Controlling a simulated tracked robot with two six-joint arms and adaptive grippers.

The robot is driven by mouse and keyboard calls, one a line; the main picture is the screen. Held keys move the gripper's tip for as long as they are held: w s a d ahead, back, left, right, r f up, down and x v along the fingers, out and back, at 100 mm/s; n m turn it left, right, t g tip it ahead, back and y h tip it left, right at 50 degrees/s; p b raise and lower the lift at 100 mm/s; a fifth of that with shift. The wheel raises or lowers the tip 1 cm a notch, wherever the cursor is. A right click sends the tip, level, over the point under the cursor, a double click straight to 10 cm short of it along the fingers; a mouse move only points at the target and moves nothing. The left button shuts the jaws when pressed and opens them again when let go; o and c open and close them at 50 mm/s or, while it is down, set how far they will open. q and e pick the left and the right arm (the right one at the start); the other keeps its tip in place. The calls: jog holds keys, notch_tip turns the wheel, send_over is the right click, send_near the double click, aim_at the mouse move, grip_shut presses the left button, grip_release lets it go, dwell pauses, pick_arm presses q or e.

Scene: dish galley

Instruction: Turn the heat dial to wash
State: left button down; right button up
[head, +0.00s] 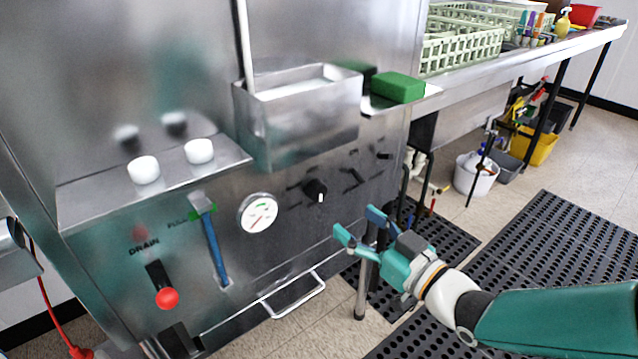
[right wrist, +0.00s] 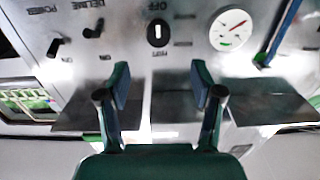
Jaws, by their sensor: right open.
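The heat dial (head: 315,190) is a small black knob with a white mark, on the steel front panel right of the round gauge (head: 258,213). Its white mark points down in the head view. In the right wrist view the dial (right wrist: 157,33) shows upright-marked near the top middle, with inverted lettering around it that I cannot fully read. My right gripper (head: 357,224) is open and empty, below and right of the dial in the head view. In the right wrist view its fingers (right wrist: 160,82) are spread apart, in line with the dial and not touching it.
A steel box (head: 300,115) juts out above the dial. A blue-handled lever (head: 213,245), a red-knobbed drain lever (head: 165,297) and smaller black switches (head: 352,178) sit on the panel. A bar handle (head: 295,297) sticks out below. Black mats (head: 560,250) cover the floor.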

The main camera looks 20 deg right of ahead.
aim_at(320, 194)
jog(key=p+x, duration=0.1)
jog(key=x, duration=0.6)
jog(key=shift+w+a+f+p, duration=0.1)
jog(key=shift+w+f+p, duration=0.05)
jog(key=shift+w+p, duration=0.2)
jog(key=shift+x, duration=0.75)
pick_arm(q)
notch_tip(320, 194, up, 3)
jog(key=shift+f, duration=0.1)
